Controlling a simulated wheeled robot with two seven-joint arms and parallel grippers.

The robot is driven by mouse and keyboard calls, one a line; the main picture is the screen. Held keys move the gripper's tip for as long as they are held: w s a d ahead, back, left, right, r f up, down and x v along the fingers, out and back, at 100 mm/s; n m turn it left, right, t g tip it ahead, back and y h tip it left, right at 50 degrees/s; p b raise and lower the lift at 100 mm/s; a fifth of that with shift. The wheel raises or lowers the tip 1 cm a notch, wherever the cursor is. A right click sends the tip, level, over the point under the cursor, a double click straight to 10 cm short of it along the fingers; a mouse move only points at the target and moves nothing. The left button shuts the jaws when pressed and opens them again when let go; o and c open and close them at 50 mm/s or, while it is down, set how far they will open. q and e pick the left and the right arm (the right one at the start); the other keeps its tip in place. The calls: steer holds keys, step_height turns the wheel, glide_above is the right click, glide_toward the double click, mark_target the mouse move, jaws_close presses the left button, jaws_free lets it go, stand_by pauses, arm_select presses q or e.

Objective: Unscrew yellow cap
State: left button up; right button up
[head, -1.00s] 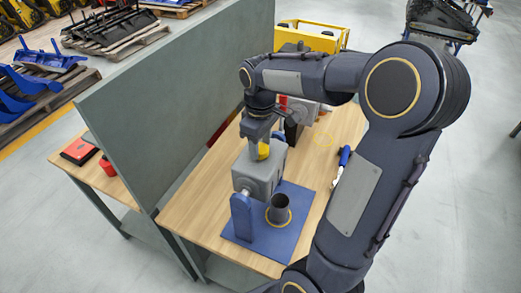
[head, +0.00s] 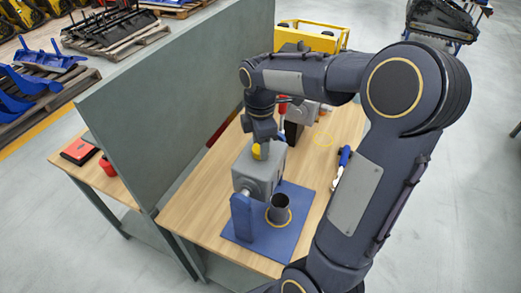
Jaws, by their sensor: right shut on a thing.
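The yellow cap (head: 260,152) sits on top of a grey block-shaped housing (head: 258,175). The housing is carried by a blue upright bracket (head: 241,217) on a blue base plate (head: 283,238). My right gripper (head: 261,146) points down from above and is shut on the yellow cap. Its fingers hide part of the cap, so I cannot tell whether the cap is loose on its thread. My left gripper is not in view.
A dark open cup (head: 280,206) with a yellow ring around its base stands on the plate. A blue-handled tool (head: 344,157) lies at the right of the wooden table (head: 200,215). A tall grey partition (head: 185,100) borders the left side.

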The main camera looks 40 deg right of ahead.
steer(key=shift+r+n, duration=0.2)
steer(key=shift+n, duration=0.9)
steer(key=shift+r, duration=0.15)
steer(key=shift+r, duration=1.25)
steer(key=shift+r, duration=0.1)
steer(key=shift+r, duration=1.65)
steer(key=o, duration=0.4)
steer(key=shift+c, duration=0.2)
steer(key=c, duration=0.4)
steer(key=shift+c, duration=0.2)
